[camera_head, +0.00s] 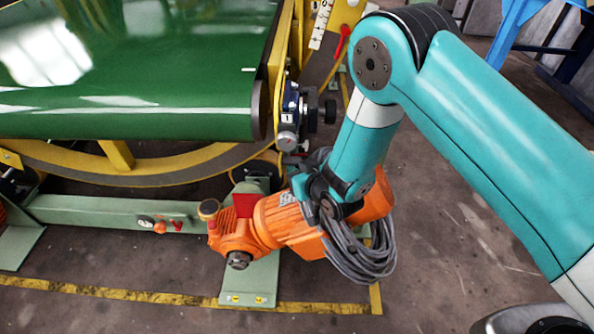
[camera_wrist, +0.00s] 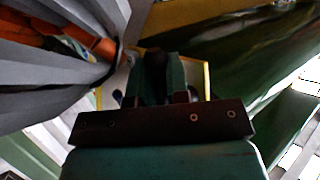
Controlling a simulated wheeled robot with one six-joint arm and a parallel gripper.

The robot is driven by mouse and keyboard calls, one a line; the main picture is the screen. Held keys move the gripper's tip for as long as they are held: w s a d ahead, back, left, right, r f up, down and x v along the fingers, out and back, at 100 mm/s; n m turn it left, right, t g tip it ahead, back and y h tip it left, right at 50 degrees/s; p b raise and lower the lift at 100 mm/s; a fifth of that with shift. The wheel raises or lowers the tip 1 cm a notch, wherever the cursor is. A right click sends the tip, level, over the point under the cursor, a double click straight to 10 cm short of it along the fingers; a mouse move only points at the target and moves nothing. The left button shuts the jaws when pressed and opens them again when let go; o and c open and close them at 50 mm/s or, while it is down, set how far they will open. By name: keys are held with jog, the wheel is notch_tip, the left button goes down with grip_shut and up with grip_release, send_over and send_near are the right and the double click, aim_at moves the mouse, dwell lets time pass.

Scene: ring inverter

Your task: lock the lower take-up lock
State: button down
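My gripper (camera_wrist: 160,72) points at the machine's lower side in the wrist view. Its two dark green fingers stand apart, with a dark, knob-like part (camera_wrist: 155,58) between them. I cannot tell whether they press on it. In the head view my wrist (camera_head: 335,190) is low, just below the belt's take-up unit (camera_head: 289,112), and the fingertips are hard to make out. The unit has a plate marked 1, a round dial (camera_head: 287,140) and black knobs (camera_head: 329,110). I cannot make out which part is the lower lock, nor its state.
The green belt drum (camera_head: 130,115) and yellow curved ring (camera_head: 140,172) lie left of my arm. An orange motor (camera_head: 285,225) and a loop of grey cable (camera_head: 365,255) are close below my wrist. Open floor (camera_head: 450,240) is at right.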

jog(key=shift+w+f+b, duration=0.1)
jog(key=shift+f+b, duration=0.25)
jog(key=shift+b, duration=0.75)
jog(key=shift+r+n+t+b, duration=0.1)
jog(key=shift+n+t+b, duration=0.2)
jog(key=shift+t+b, duration=0.1)
jog(key=shift+w+r, duration=0.1)
jog(key=shift+r, duration=0.15)
jog(key=c, duration=1.4)
grip_release()
